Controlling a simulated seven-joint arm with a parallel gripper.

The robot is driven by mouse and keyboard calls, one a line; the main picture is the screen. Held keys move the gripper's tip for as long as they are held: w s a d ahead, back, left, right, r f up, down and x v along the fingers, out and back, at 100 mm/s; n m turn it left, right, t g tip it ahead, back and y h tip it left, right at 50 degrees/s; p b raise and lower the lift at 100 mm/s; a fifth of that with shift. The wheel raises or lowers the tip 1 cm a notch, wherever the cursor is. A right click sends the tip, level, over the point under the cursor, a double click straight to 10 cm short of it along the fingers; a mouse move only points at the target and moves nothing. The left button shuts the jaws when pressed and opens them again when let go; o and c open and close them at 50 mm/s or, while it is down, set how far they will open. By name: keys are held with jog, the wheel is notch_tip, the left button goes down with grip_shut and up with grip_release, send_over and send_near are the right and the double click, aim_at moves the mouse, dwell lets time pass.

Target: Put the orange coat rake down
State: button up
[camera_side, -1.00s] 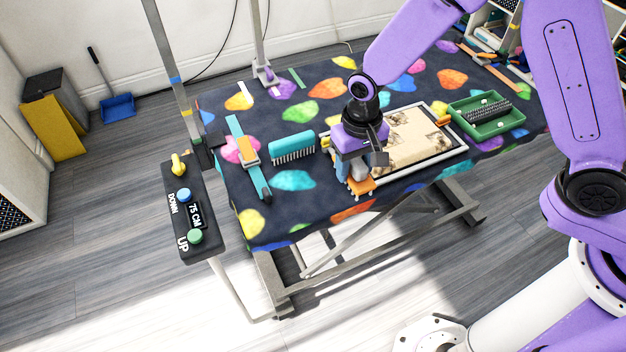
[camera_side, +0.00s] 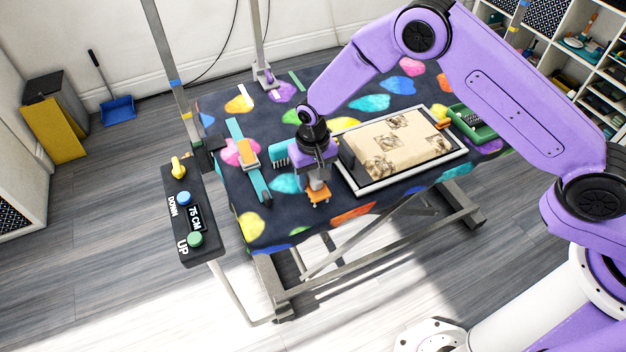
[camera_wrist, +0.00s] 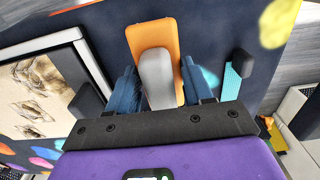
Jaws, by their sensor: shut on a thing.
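The orange coat rake (camera_side: 319,196) is in my gripper (camera_side: 318,182), near the front edge of the patterned grooming table (camera_side: 290,220) in the side view. In the wrist view, the rake's orange head (camera_wrist: 152,38) and grey handle (camera_wrist: 157,76) show between the two blue fingers of my gripper (camera_wrist: 158,85). The fingers are shut on the grey part. The rake is over the dark table cover; I cannot tell whether it touches the cover.
A framed tray with a beige patterned pad (camera_side: 400,147) lies to the right. A teal brush (camera_side: 280,153) is partly hidden behind my gripper. A teal-and-orange bar (camera_side: 249,160) lies to the left. A green tray (camera_side: 470,124) is at the far right.

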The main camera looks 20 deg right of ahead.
aim_at(313, 172)
jog(key=shift+f, duration=0.9)
jog(key=o, duration=0.9)
jog(key=shift+f, duration=0.15)
jog(key=shift+o, duration=0.2)
notch_tip(313, 172, up, 12)
jog(key=shift+f, duration=0.15)
jog(key=shift+r, duration=0.35)
